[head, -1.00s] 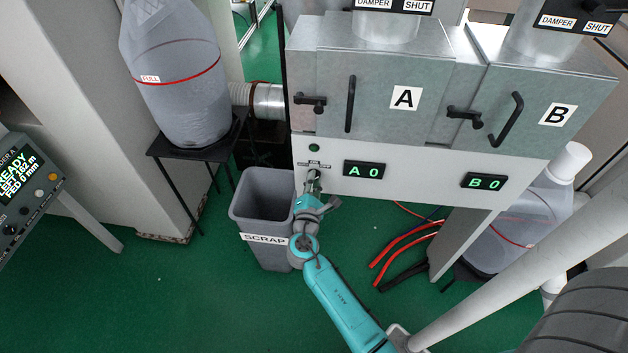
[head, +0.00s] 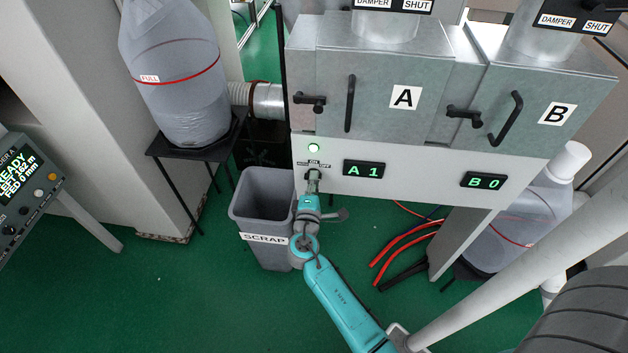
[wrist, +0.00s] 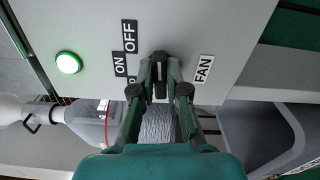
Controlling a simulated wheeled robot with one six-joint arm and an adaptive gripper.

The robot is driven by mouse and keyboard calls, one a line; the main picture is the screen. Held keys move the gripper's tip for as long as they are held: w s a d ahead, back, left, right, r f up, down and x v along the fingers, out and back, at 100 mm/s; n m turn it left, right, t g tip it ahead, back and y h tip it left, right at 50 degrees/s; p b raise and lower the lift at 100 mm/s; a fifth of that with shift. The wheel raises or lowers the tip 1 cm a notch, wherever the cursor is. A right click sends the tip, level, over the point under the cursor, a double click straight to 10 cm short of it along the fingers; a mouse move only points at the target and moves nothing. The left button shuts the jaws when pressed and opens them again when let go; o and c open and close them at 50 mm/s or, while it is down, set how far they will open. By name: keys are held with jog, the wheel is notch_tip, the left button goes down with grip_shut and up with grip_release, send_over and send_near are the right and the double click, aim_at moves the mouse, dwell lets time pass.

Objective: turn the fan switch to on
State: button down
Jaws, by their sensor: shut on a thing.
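The fan switch (wrist: 160,77) is a dark knob on the pale panel, with OFF, ON and FAN labels around it in the wrist view. My gripper (wrist: 160,88) is shut on it, one finger on each side. In the head view my gripper (head: 314,180) reaches the panel just below the labels and hides most of the knob. A round lamp (head: 314,148) above the switch glows bright green, and it also glows in the wrist view (wrist: 68,62). The display by A (head: 363,170) reads A 1, and the one by B (head: 483,181) reads B 0.
A grey SCRAP bin (head: 262,215) stands on the floor close to the left of my gripper. A bag marked FULL (head: 175,85) sits on a black stand further left. Red hoses (head: 402,243) lie on the green floor to the right.

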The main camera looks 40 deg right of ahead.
jog(key=shift+f+m, duration=0.1)
jog(key=shift+m, duration=0.5)
jog(key=c, duration=1.2)
grip_release()
jog(key=v, duration=1.2)
jog(key=shift+s+f, duration=0.1)
jog(key=shift+s, duration=0.05)
